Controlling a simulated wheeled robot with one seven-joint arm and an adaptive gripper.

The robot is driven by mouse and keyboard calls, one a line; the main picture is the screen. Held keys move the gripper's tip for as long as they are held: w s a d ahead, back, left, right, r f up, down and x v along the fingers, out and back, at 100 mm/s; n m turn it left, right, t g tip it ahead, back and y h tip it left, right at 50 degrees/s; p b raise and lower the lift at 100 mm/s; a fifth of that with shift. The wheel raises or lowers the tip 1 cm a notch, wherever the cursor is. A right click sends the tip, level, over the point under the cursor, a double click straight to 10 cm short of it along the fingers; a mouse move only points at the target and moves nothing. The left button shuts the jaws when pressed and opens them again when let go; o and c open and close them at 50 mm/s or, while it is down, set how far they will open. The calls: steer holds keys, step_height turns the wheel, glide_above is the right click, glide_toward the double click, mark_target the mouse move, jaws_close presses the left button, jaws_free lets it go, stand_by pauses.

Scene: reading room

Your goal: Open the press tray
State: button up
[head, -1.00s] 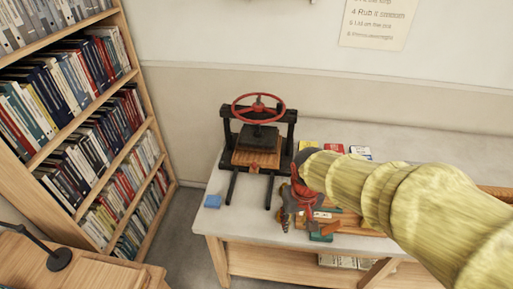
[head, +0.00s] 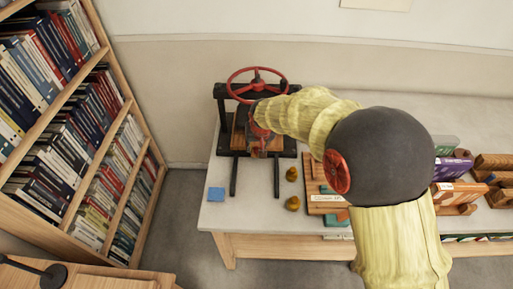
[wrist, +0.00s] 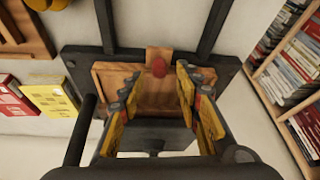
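The book press (head: 222,112) stands on the table's left end, with a red handwheel (head: 240,92) on top and two dark rails running toward the front. Its wooden tray (head: 238,132) sits inside the frame at the rear of the rails and is partly hidden by my arm. Contact cannot be told.
A blue block (head: 216,194) lies left of the rails. Two brass-coloured knobs (head: 292,174) and a wooden board (head: 325,204) lie to their right. Books (head: 455,168) stand farther right, behind my arm. A bookshelf (head: 115,150) is on the left. The space between the rails is clear.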

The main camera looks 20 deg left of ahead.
steer(key=shift+x, duration=1.2)
steer(key=shift+c, duration=1.1)
jaws_close()
